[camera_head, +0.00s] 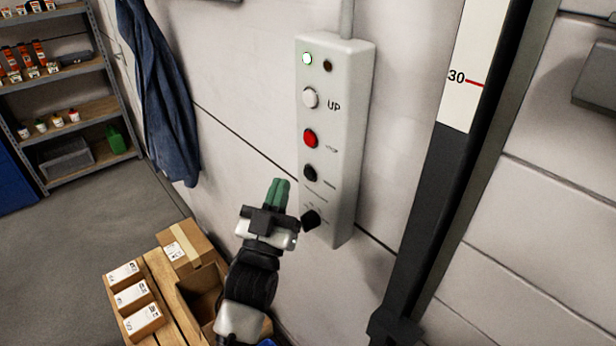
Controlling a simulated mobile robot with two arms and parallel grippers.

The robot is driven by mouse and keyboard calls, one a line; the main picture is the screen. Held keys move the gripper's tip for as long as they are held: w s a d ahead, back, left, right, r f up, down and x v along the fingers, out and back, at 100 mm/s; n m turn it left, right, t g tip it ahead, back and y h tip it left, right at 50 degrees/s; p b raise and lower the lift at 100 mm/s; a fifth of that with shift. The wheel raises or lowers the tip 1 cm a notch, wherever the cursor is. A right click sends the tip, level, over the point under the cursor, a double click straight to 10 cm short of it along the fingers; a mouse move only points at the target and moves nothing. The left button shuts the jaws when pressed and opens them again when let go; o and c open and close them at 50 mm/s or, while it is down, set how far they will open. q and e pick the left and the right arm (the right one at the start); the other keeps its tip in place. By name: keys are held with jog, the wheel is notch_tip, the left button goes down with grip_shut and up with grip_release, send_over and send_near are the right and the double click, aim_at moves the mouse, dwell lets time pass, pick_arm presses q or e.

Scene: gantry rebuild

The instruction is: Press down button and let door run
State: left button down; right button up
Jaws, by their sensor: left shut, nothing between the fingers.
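A light grey control box (337,140) is mounted on the white wall in the middle of the head view. The door itself cannot be made out for certain.
A dark vertical rail with a white scale marked 30 (468,78) stands right of the box. Cardboard boxes (184,246) sit on a wooden pallet (165,275) below. A blue jacket (168,100) hangs at left, near a loaded shelf (75,111). Grey floor is clear at lower left.

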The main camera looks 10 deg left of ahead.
aim_at(309, 174)
pick_arm(q)
jog(key=shift+w+d, duration=0.85)
jog(key=shift+w, duration=0.25)
dwell(1.3)
jog(key=shift+w+d, duration=0.25)
jog(key=shift+w, duration=0.1)
